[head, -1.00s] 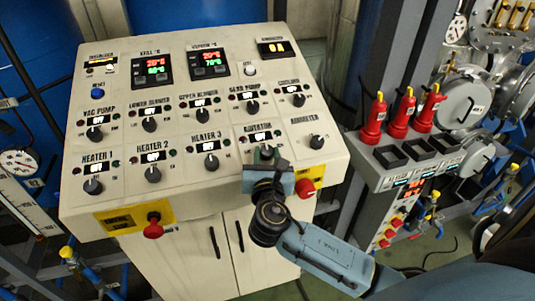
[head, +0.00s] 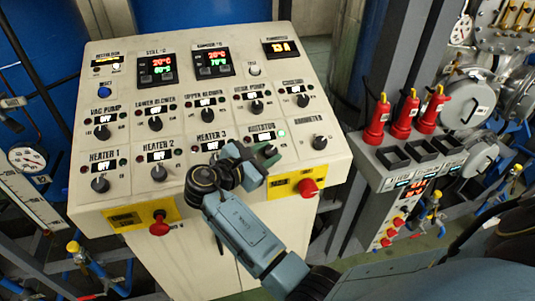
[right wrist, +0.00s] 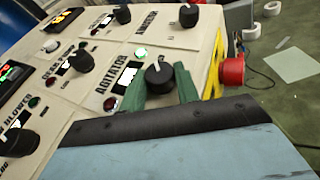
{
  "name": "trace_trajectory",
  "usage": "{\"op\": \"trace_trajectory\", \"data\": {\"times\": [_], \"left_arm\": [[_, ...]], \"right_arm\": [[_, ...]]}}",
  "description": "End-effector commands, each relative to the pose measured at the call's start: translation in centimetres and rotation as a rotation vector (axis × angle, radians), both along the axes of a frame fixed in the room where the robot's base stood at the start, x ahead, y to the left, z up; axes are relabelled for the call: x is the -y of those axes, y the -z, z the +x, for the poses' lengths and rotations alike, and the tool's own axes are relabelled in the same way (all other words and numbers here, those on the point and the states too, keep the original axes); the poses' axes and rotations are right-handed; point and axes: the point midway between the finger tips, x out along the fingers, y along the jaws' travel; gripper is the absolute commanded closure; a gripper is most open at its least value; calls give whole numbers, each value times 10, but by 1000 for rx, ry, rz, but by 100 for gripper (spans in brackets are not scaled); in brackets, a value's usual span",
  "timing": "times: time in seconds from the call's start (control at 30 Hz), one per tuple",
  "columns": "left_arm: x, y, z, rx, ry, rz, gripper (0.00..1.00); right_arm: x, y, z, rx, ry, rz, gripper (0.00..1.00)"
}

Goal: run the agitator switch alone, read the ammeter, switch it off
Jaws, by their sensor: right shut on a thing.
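The agitator knob (right wrist: 158,72) is a black dial with a white pointer, between the two green fingers of my right gripper (right wrist: 160,86) in the right wrist view. My right gripper (head: 264,156) is shut on it and hides most of it in the head view. The agitator's green lamp (head: 281,133) is lit, and its white display (head: 262,138) is too small to read. The red-orange ammeter display (head: 281,48) at the panel's top right seems to read 13A; a decimal point is unclear. The ammeter knob (head: 319,142) is right of the agitator. My left gripper is out of view.
The heater 3 knob (head: 217,158) is close left of my gripper. A red emergency button (head: 308,188) on yellow is just to its lower right, another (head: 159,225) at the lower left. The heater and blower displays show OFF. A grey box with red plugs (head: 404,118) stands right.

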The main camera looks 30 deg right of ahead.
Motion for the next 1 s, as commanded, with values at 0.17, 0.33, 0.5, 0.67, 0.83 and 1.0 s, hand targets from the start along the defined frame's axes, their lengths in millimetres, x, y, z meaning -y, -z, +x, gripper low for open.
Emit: {"op": "trace_trajectory", "data": {"times": [0.17, 0.33, 0.5, 0.67, 0.83, 1.0], "left_arm": [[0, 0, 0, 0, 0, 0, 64], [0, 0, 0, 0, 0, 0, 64], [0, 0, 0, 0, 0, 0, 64], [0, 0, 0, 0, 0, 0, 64], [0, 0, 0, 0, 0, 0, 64], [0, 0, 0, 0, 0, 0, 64]], "right_arm": [[0, -1, 2, 8, 78, 29, 91], [0, -1, 2, 13, 120, 46, 91], [0, -1, 2, 14, 135, 51, 91], [0, -1, 2, 15, 138, 52, 91], [1, -1, 2, 15, 137, 51, 91], [1, -1, 2, 15, 137, 52, 49]]}}
